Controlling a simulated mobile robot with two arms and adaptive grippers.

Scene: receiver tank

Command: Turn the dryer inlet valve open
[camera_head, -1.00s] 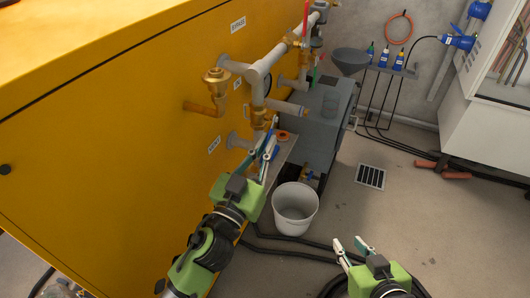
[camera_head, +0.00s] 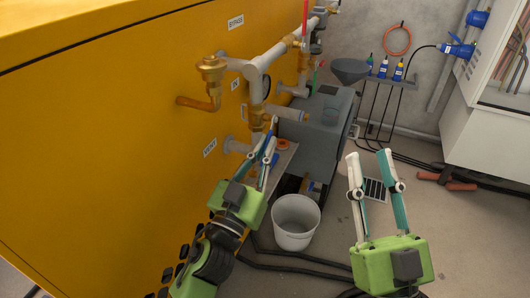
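The grey and brass pipework on the yellow cabinet (camera_head: 130,140) carries a red upright handle (camera_head: 305,17) at the top and a green handle (camera_head: 315,76) lower down. I cannot tell for certain which of these is the dryer inlet valve. My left gripper (camera_head: 274,138) reaches up to the lower pipework, just below the brass fitting (camera_head: 257,117). Its fingers look parted, with nothing clearly held; they hide part of the pipes behind. My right gripper (camera_head: 369,155) is open and empty, over the floor to the right of the bucket.
A white bucket (camera_head: 295,222) stands on the floor between my arms. A grey tank unit (camera_head: 325,128) is behind it, with a funnel (camera_head: 350,70) beyond. Black hoses (camera_head: 300,262) cross the floor. A white cabinet (camera_head: 485,130) is at right; the floor between is mostly clear.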

